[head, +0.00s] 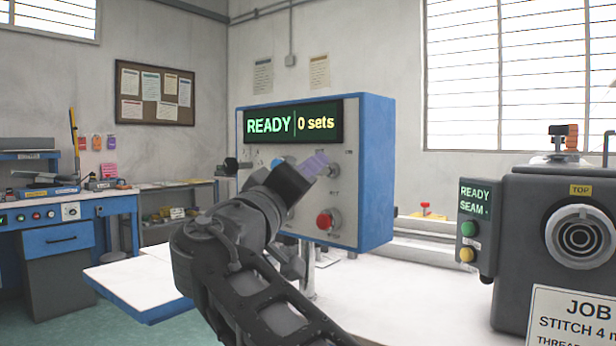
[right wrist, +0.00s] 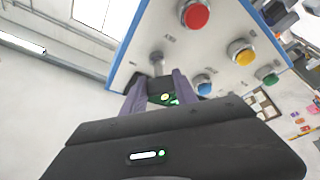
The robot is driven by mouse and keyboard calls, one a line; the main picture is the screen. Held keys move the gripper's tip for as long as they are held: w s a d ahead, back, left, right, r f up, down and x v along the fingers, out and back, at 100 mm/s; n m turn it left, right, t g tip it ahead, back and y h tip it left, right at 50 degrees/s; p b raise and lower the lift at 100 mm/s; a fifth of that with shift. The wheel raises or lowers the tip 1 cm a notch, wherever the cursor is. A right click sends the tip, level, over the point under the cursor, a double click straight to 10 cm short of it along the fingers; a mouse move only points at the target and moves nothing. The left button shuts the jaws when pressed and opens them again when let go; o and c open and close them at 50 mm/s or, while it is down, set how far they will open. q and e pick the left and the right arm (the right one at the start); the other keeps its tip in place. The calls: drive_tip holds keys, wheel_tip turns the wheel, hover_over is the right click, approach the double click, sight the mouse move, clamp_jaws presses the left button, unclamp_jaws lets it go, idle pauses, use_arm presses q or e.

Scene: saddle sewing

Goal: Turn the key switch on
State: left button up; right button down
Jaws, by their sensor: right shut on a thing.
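The blue-edged control box (head: 375,170) stands on the white table, its grey front panel facing me. Its display (head: 294,123) reads "READY" and "0 sets". The key switch (right wrist: 157,60) shows in the right wrist view as a small grey metal fitting on the panel. My right gripper (head: 316,163) is at the panel, above the red button (head: 328,220). In the right wrist view the tips of its purple-grey fingers (right wrist: 158,76) lie on either side of the key switch, shut on it. The exact contact and the key's angle are hard to tell. My left gripper is not in view.
In the right wrist view, the red button (right wrist: 196,13), yellow button (right wrist: 241,52), blue button (right wrist: 203,84) and green button (right wrist: 267,75) are close by on the panel. A dark sewing machine (head: 530,220) stands at right. A blue workbench (head: 60,240) is at left.

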drive_tip(key=c, duration=1)
unclamp_jaws()
drive_tip(key=shift+o, duration=0.2)
drive_tip(key=b+v, duration=0.1)
drive_tip(key=v, duration=0.6)
drive_tip(key=shift+s+a, duration=0.15)
drive_tip(key=shift+s, duration=0.2)
drive_tip(key=shift+f, duration=0.15)
